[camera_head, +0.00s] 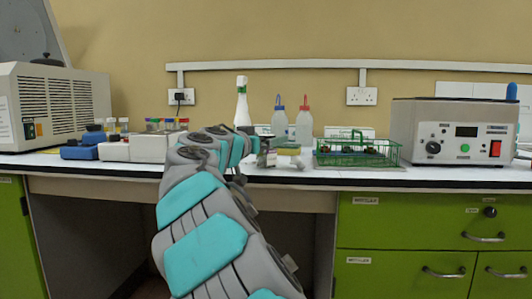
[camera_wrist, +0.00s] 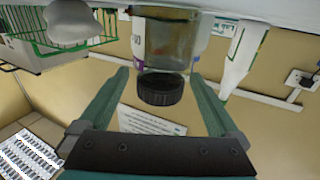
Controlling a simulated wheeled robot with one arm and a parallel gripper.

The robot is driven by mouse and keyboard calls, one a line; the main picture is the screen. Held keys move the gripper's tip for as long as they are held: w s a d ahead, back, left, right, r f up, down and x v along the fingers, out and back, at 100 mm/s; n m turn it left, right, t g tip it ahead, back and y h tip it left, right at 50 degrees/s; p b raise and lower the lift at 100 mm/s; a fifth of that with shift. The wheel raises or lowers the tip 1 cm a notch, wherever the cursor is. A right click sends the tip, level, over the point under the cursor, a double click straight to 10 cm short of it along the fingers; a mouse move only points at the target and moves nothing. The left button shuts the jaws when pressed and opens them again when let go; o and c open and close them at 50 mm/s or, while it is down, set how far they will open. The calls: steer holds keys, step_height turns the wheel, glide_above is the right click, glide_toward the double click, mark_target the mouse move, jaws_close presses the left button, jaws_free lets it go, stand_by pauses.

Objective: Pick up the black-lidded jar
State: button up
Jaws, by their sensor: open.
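The wrist view is upside down. In it the jar's black lid (camera_wrist: 160,88) and its clear body (camera_wrist: 172,45) show beyond and between my two fingers, with the jar upright on the bench. A label partly shows on the jar's side. My gripper (camera_wrist: 160,74) is open, with a visible gap between the lid and each finger. In the head view my gripper (camera_head: 268,147) is low over the bench's front part, and my arm hides much of that spot. I cannot clearly make out the jar there.
A green wire rack (camera_head: 358,153) stands right of my gripper, with a grey heater unit (camera_head: 455,132) beyond. Wash bottles (camera_head: 304,127) and a green-and-white bottle (camera_head: 242,104) stand behind. White and blue boxes (camera_head: 115,150) and a beige machine (camera_head: 60,105) are at left.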

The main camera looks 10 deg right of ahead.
jaws_close()
stand_by(0.8)
